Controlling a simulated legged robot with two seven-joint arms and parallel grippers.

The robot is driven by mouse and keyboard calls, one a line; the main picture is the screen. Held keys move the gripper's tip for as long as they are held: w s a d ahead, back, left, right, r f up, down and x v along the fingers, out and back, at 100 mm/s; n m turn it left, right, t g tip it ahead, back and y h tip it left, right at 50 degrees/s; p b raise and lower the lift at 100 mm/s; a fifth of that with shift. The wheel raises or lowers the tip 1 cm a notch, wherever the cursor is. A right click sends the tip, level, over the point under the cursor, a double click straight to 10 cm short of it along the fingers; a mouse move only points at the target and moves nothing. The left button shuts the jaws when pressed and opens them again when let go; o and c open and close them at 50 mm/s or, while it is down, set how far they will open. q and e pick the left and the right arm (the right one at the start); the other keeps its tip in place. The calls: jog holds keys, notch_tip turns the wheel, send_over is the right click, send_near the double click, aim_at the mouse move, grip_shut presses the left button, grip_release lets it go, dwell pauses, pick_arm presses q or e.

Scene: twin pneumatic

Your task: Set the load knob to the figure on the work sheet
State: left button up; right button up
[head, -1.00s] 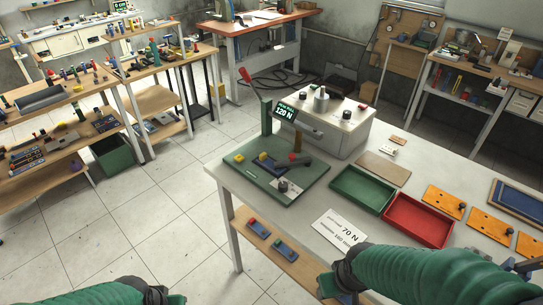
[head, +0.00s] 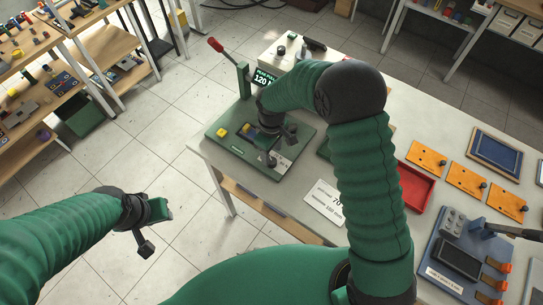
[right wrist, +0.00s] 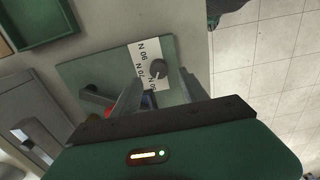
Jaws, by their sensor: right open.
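The load knob (right wrist: 158,74), grey and round, sits by a white scale label (right wrist: 147,58) marked 90 N, 70 N and 50 N on the green fixture plate (head: 225,151). I cannot tell which figure it points at. My right gripper (right wrist: 164,84) is open over the plate, the knob showing between its fingertips; contact is not clear. In the head view the right gripper (head: 274,146) partly hides the fixture. The white work sheet (head: 322,200) shows 70, its right edge hidden by my arm. My left gripper (head: 152,230) hangs over the floor left of the table; its jaws are unclear.
A lever post (head: 243,80) with a red handle and a display (head: 265,79) reading 120 N stand behind the plate. A red tray (head: 416,186), orange plates (head: 426,158) and a blue board (head: 440,262) lie to the right. A green tray is mostly hidden by my arm.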

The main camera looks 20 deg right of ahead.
aim_at(271, 160)
jog(key=f, duration=0.5)
jog(key=shift+w+f+p, duration=0.1)
jog(key=shift+w+p, duration=0.2)
jog(key=shift+w, duration=0.1)
jog(key=shift+s, duration=0.3)
jog(key=shift+c, duration=0.2)
jog(key=shift+w, duration=0.2)
grip_shut()
